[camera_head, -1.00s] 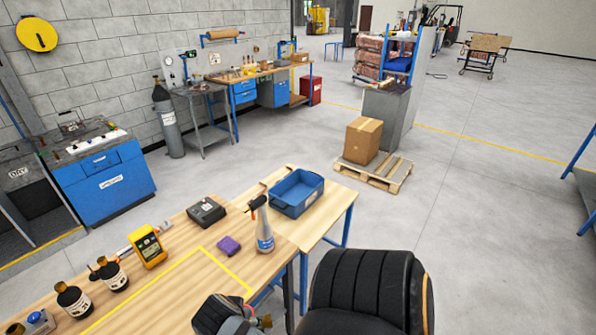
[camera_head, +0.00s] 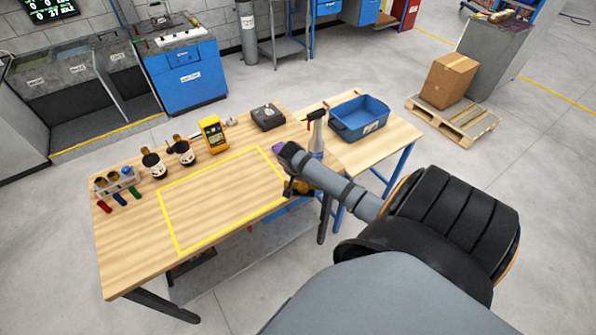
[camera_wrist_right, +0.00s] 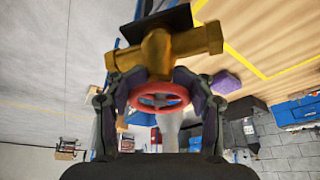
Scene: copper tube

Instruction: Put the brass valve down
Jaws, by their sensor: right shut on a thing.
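The brass valve (camera_wrist_right: 158,52) with its red handwheel (camera_wrist_right: 160,97) fills the middle of the right wrist view. My right gripper (camera_wrist_right: 158,88) is shut on it, with one finger on each side by the handwheel. In the head view, my right arm reaches in from the right, and a small part of the valve (camera_head: 298,188) shows at its end, near the right edge of the wooden workbench (camera_head: 130,255). A yellow outlined rectangle (camera_head: 168,222) on the bench is empty inside. My left gripper is not in view.
A spray bottle (camera_head: 317,135) and a purple sponge (camera_head: 278,148) are close to my right arm. A blue bin (camera_head: 358,122) stands on the side table.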

